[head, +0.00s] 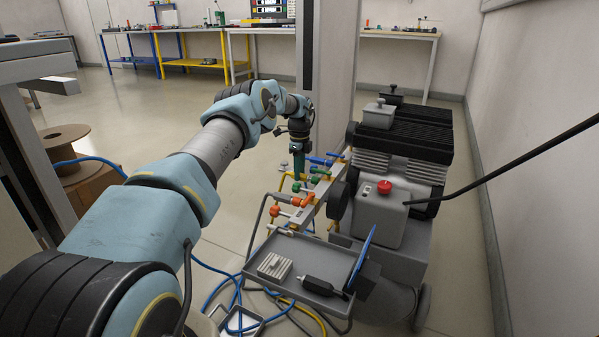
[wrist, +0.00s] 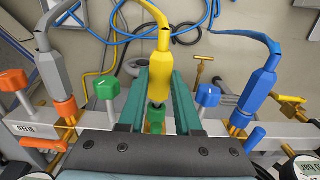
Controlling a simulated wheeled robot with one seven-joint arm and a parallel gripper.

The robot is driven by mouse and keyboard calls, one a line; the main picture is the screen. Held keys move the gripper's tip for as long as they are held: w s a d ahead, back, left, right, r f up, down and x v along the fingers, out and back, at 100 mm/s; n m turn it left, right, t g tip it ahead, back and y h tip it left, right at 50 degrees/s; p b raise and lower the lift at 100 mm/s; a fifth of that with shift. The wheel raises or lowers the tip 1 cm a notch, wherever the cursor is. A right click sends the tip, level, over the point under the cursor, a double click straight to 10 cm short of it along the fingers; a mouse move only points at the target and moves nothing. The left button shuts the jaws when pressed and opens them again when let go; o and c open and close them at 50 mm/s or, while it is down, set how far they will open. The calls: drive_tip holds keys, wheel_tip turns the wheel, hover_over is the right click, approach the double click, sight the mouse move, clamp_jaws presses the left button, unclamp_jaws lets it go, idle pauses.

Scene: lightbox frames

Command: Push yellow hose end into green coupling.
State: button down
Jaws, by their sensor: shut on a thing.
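The yellow hose end (wrist: 163,68) stands between the two teal fingers of my gripper (wrist: 159,98) in the wrist view, and the fingers are shut on it. Its narrow metal tip points toward the green coupling (wrist: 155,122), which sits on the manifold bar right below it and lines up with it. The tip and the coupling look very close, but I cannot tell whether the tip is inside. The gripper's dark body hides part of the bar. In the head view my gripper (head: 298,164) is over the manifold, and the hose end is too small to make out.
A grey hose end (wrist: 53,72) meets an orange coupling (wrist: 66,109) on the left. A blue hose end (wrist: 258,88) meets a blue coupling (wrist: 240,119) on the right. A green knob (wrist: 107,88) and a blue knob (wrist: 208,96) flank the fingers. A compressor (head: 400,150) stands right.

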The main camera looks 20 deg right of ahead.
drive_tip(key=shift+s+d, duration=0.4)
idle(0.4)
drive_tip(key=c, duration=0.5)
unclamp_jaws()
drive_tip(key=shift+r, duration=0.1)
wheel_tip(320, 180, up, 11)
drive_tip(key=shift+f+p, duration=0.2)
drive_tip(key=shift+p, duration=0.95)
